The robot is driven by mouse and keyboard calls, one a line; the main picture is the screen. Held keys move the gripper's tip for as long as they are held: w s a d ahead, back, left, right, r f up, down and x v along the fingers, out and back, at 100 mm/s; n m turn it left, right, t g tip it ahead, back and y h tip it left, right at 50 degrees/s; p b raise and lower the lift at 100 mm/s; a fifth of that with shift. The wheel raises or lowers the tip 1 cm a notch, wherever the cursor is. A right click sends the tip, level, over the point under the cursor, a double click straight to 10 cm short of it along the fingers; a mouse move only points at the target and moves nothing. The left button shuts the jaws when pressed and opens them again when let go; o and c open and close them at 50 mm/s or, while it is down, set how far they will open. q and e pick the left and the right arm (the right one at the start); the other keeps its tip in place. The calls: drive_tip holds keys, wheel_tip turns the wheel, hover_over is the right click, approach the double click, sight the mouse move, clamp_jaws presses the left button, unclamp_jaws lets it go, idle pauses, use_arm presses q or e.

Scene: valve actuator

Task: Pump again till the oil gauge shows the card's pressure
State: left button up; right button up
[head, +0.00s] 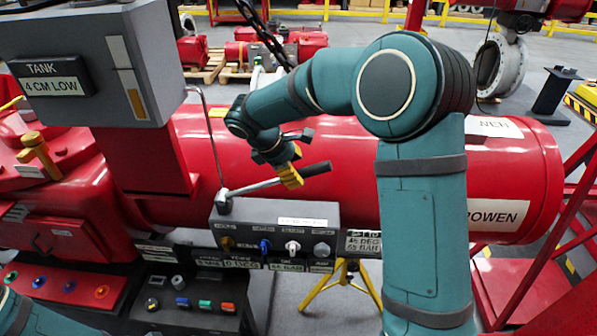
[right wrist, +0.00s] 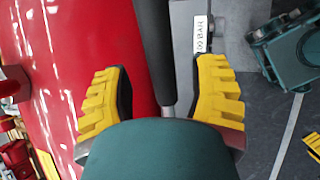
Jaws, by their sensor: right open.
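The pump lever (head: 268,187) is a steel rod with a black grip (head: 317,169), rising to the right from the grey pump box (head: 270,228). My right gripper (head: 290,177), with yellow fingertips, is at the lever. In the right wrist view the open right gripper (right wrist: 160,95) has the black grip (right wrist: 155,45) between its spread fingers, with gaps at both sides. I cannot make out an oil gauge with a readable pressure. My left gripper is outside both views.
The red actuator cylinder (head: 350,190) lies behind the lever. The grey tank (head: 90,60) with a "4 CM LOW" sign stands at the upper left. A button panel (head: 190,300) is at the lower left. A yellow tripod (head: 340,285) stands below the pump box.

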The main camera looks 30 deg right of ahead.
drive_tip(key=v, duration=1)
